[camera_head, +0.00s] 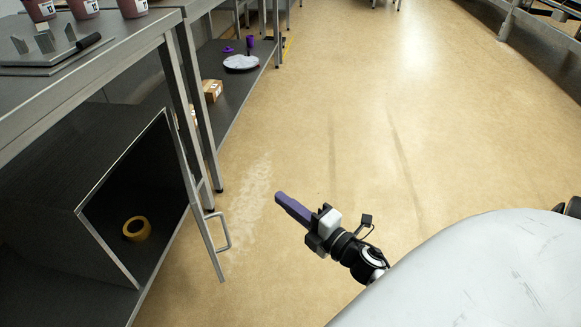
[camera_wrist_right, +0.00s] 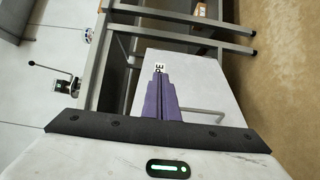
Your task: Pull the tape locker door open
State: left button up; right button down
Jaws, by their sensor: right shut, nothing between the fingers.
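The tape locker (camera_head: 80,220) is under the bench at the left, its front open on a dark inside. A yellow tape roll (camera_head: 136,229) lies within. The locker door (camera_head: 207,240) stands swung open, seen nearly edge-on, with its bar handle (camera_head: 222,232) on the right side. In the right wrist view the door is a pale panel (camera_wrist_right: 205,80) with a partly hidden label, and its handle (camera_wrist_right: 205,112) is right of the fingers. My right gripper (camera_head: 279,199) has purple fingers, shut and empty, right of the handle and apart from it; it also shows in the wrist view (camera_wrist_right: 160,78).
The steel bench (camera_head: 120,55) has several jars and a metal plate on top. A lower shelf (camera_head: 235,95) holds a small cardboard box (camera_head: 212,90) and a purple-and-white item (camera_head: 241,63). The tan floor (camera_head: 330,130) right of the door is clear.

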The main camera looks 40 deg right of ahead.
jog(key=w+d+b, duration=0.1)
jog(key=w+d, duration=0.2)
jog(key=w, duration=0.5)
jog(key=shift+d, duration=0.15)
dwell(1.3)
